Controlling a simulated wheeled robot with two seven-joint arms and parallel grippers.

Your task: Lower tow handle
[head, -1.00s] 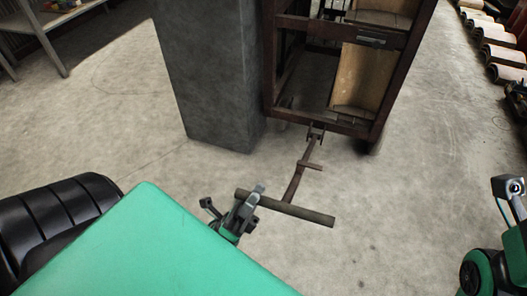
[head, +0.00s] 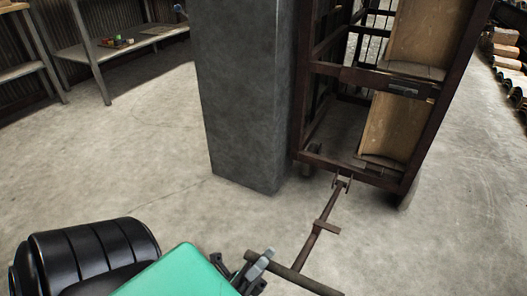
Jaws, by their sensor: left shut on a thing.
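The tow handle (head: 318,236) is a rusty brown bar with a crossbar at its near end. It runs from the bottom front of a dark metal cart (head: 340,167) down towards me. My left gripper (head: 262,262) is shut on the crossbar near its left end, at the bottom of the head view. The crossbar's right end runs down to the bottom edge of the picture. My green arm link hides part of the floor left of the gripper. My right gripper is not in view.
A thick grey pillar (head: 240,100) stands just left of the cart. A metal shelf (head: 120,44) with small items is at the back left. Wooden rolls (head: 507,50) line the far right. The floor right of the handle is clear.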

